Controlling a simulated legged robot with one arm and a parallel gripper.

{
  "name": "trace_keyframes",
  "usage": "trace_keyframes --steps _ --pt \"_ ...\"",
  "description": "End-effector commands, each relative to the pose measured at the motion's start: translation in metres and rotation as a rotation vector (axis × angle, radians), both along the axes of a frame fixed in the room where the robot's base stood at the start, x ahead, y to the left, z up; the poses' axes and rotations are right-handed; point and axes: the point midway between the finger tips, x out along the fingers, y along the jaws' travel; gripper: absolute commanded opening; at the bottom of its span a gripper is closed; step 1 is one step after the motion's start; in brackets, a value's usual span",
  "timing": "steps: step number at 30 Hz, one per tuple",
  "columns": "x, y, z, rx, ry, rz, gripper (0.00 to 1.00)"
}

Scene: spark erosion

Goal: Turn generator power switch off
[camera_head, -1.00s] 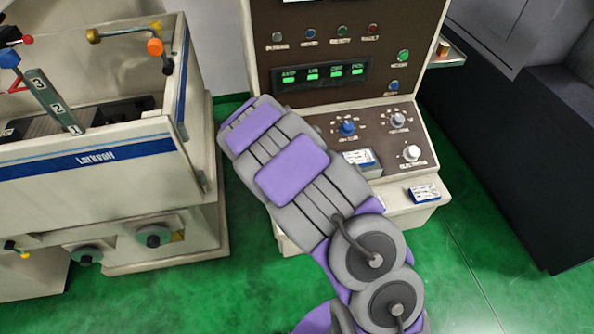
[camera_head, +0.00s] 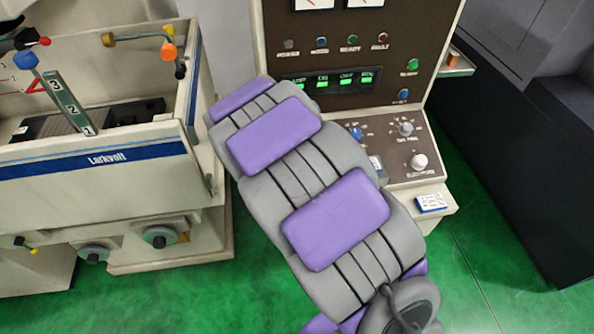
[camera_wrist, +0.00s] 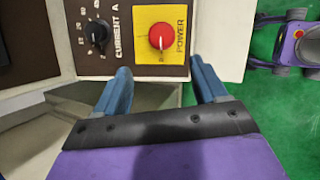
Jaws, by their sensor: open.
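The power switch (camera_wrist: 161,36) is a round red knob on a yellow plate (camera_wrist: 178,62) marked POWER, in the wrist view. A pale mark shows on its lower side; I cannot read the setting. My gripper (camera_wrist: 164,75) is open, with two blue fingers pointing at the panel. The fingertips lie just below the knob in the picture, one towards each side, with nothing between them. Contact with the panel cannot be told. In the head view the generator cabinet (camera_head: 349,108) stands behind my arm, which hides the power switch and my gripper.
A black CURRENT A knob (camera_wrist: 97,33) is left of the switch in the wrist view. The head view shows other knobs, including a white one (camera_head: 418,162), and a small labelled box (camera_head: 431,203). A cream machine tank (camera_head: 105,165) stands left. Green floor is open at lower right.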

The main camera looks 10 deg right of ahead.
Motion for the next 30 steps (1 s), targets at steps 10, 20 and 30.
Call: trace_keyframes --steps 10,20,30 --pt "-0.012 0.012 0.028 0.0 0.001 0.0 0.71" --pt "-0.013 0.011 0.029 -0.001 0.002 -0.001 0.71" --pt "-0.023 -0.001 0.032 0.019 -0.007 -0.075 0.71"
